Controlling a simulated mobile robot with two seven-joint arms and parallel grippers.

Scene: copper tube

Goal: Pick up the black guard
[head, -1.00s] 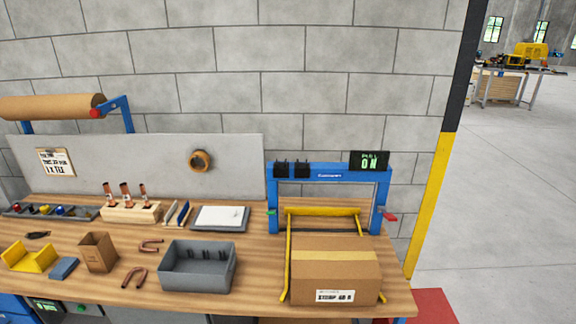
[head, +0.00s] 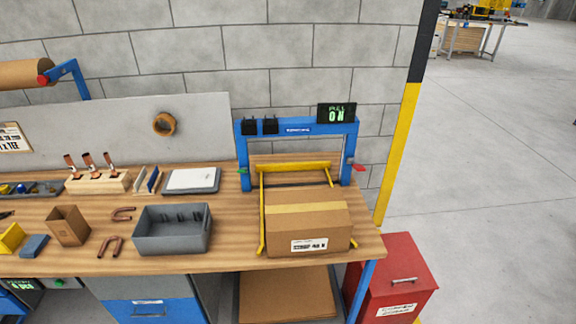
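No part is clearly marked as the black guard. Two small black pieces, one on the left (head: 249,127) and one on the right (head: 270,125), sit on the top bar of a blue frame (head: 298,129) at the bench's right end. Several small dark upright shapes (head: 182,217) show inside a grey open bin (head: 172,243) at the middle of the bench. I cannot tell whether any of these is the guard. Neither of my grippers is in view.
A taped cardboard box (head: 308,229) sits beneath the blue frame, by a yellow bar (head: 295,167). Copper bends (head: 111,246), a brown carton (head: 67,226) and a white-topped tray (head: 192,180) lie on the wooden bench (head: 200,262). A red cabinet (head: 400,265) stands right of the bench.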

